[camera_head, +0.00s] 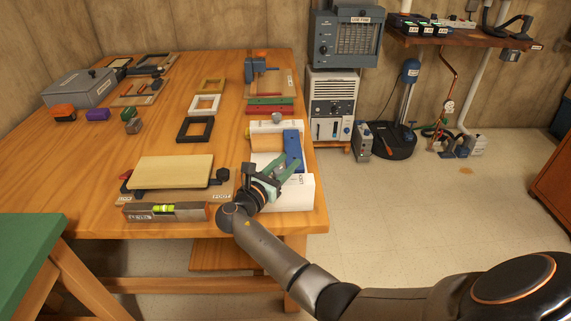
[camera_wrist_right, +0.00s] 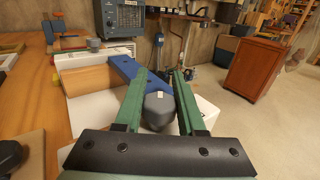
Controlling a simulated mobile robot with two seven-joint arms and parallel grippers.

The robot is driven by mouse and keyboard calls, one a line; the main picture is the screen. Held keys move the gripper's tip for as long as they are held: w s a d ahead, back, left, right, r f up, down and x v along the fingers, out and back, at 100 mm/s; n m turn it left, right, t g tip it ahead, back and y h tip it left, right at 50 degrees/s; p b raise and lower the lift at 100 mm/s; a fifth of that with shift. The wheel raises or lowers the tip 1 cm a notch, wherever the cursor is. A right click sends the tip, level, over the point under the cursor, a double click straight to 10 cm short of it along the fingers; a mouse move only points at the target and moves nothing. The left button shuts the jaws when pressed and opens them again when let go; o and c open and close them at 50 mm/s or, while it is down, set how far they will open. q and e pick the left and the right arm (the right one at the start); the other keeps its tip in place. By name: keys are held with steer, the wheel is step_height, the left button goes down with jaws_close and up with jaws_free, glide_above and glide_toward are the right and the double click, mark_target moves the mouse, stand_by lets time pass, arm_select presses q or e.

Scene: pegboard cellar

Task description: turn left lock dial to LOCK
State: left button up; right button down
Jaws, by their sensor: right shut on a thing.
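A white fixture (camera_head: 297,193) with a blue bar (camera_head: 292,148) lies at the right edge of the wooden workbench. One grey dial (camera_head: 277,117) is at its far end. Another grey dial (camera_wrist_right: 158,109) is at its near end, between the green fingers of my right gripper (camera_wrist_right: 160,92), which is shut on it. In the head view my right gripper (camera_head: 284,168) reaches over the near white block and hides most of this dial. I cannot read which dial is the left one, nor its setting. My left gripper is out of view.
Left of my right gripper, a pale board (camera_head: 170,170) lies on a base behind a spirit level (camera_head: 166,212). Several small frames (camera_head: 203,105) lie farther back. The tiled floor (camera_head: 430,215) right of the bench is clear.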

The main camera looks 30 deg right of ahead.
steer(key=c, duration=0.5)
jaws_free()
